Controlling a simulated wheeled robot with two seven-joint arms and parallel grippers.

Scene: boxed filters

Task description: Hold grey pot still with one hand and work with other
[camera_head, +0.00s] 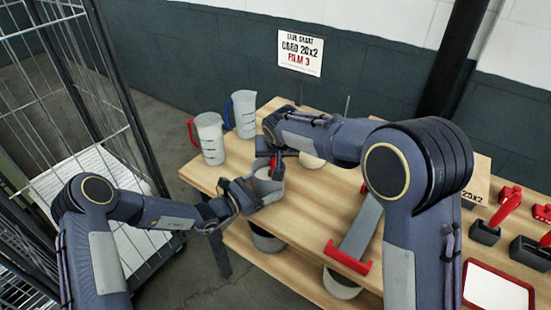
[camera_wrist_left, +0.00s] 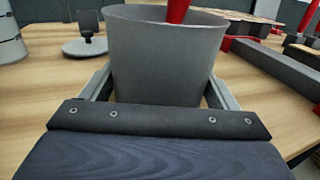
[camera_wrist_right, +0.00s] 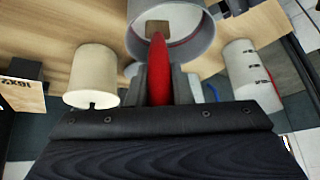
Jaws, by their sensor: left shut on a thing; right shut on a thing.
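The grey pot (camera_head: 266,187) stands upright near the front left of the wooden table. My left gripper (camera_head: 252,198) is shut on it. In the left wrist view the pot (camera_wrist_left: 165,60) sits between the two fingers, its rim open upward. My right gripper (camera_head: 275,152) is above the pot and shut on a red-handled tool (camera_head: 278,167). In the right wrist view the red handle (camera_wrist_right: 159,72) points into the pot's mouth (camera_wrist_right: 204,38). The tool's lower end is in the pot, and a small brown patch shows there; I cannot tell what it is.
Jugs with a red handle (camera_head: 209,139) and a blue handle (camera_head: 244,114) stand left behind the pot. A cream cylinder (camera_wrist_right: 94,74) stands close by. A grey trough with red ends (camera_head: 359,232) and a red-rimmed white tray (camera_head: 496,289) lie right. A wire cage trolley (camera_head: 126,195) stands left.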

